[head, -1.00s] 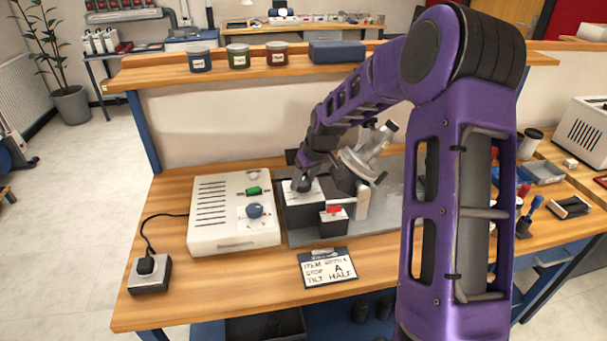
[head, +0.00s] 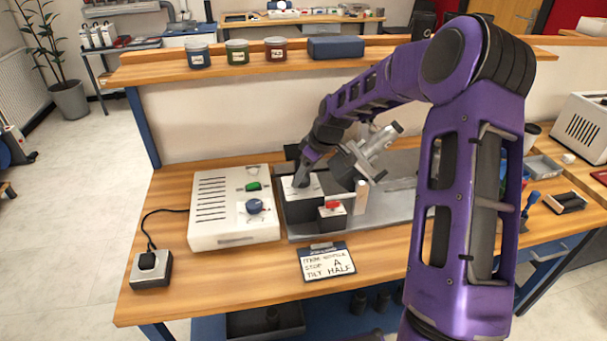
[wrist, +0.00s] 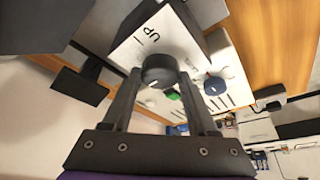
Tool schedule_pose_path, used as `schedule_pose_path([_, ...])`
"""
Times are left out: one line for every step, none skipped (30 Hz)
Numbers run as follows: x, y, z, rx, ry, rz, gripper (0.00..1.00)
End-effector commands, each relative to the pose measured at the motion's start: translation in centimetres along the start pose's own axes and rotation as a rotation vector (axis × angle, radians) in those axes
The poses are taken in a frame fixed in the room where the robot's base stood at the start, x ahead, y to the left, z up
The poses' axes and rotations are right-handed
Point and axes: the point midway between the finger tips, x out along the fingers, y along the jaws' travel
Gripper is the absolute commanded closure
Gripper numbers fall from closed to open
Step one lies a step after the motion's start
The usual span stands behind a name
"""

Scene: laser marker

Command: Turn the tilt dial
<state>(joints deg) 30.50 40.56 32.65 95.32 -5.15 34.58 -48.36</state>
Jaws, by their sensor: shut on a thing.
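The tilt dial (wrist: 159,72) is a dark round knob with a pale pointer line, on a white plate (wrist: 150,38) lettered "UP". In the wrist view my gripper (wrist: 160,80) has one finger on each side of the knob, shut on it. In the head view my gripper (head: 302,178) reaches down to the white-topped dark box (head: 302,208) and hides the dial. The grey tilting head (head: 366,152) stands behind, leaning to the upper right. A card (head: 327,262) in front reads "STOP A" and "TILT HALF".
A white control box (head: 235,225) with a green switch (head: 253,186) and blue knob (head: 254,206) stands left. A small box with a red switch (head: 332,205) and a tan block (head: 361,196) stand close right.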

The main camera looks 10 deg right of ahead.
Motion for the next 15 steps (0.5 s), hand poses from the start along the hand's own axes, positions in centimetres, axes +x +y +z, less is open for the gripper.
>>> schedule_pose_path([0.06, -0.01, 0.13, 0.001, -0.003, -0.001, 0.97])
schedule_pose_path([0.07, -0.01, 0.13, 0.001, -0.003, -0.001, 0.97])
schedule_pose_path([0.07, -0.01, 0.14, 0.001, -0.003, -0.001, 0.97])
schedule_pose_path([0.07, -0.01, 0.14, 0.001, -0.003, -0.001, 0.38])
schedule_pose_path([0.07, -0.01, 0.14, 0.001, -0.003, -0.001, 0.32])
schedule_pose_path([0.07, -0.01, 0.13, 0.001, -0.002, -0.001, 0.25])
schedule_pose_path([0.06, -0.01, 0.12, 0.001, -0.002, -0.001, 0.2])
schedule_pose_path([0.06, -0.01, 0.11, 0.001, -0.002, -0.001, 0.14])
schedule_pose_path([0.06, -0.01, 0.1, 0.001, -0.002, -0.001, 0.11])
schedule_pose_path([0.05, -0.01, 0.09, 0.001, -0.002, -0.001, 0.11])
schedule_pose_path([0.05, -0.01, 0.09, 0.001, -0.002, -0.001, 0.11])
schedule_pose_path([0.05, -0.01, 0.08, 0.001, -0.001, -0.001, 0.11])
schedule_pose_path([0.04, -0.01, 0.07, 0.001, -0.001, 0.0, 0.11])
schedule_pose_path([0.04, -0.01, 0.07, 0.001, -0.001, 0.0, 0.11])
schedule_pose_path([0.04, -0.01, 0.06, 0.002, -0.001, 0.0, 0.11])
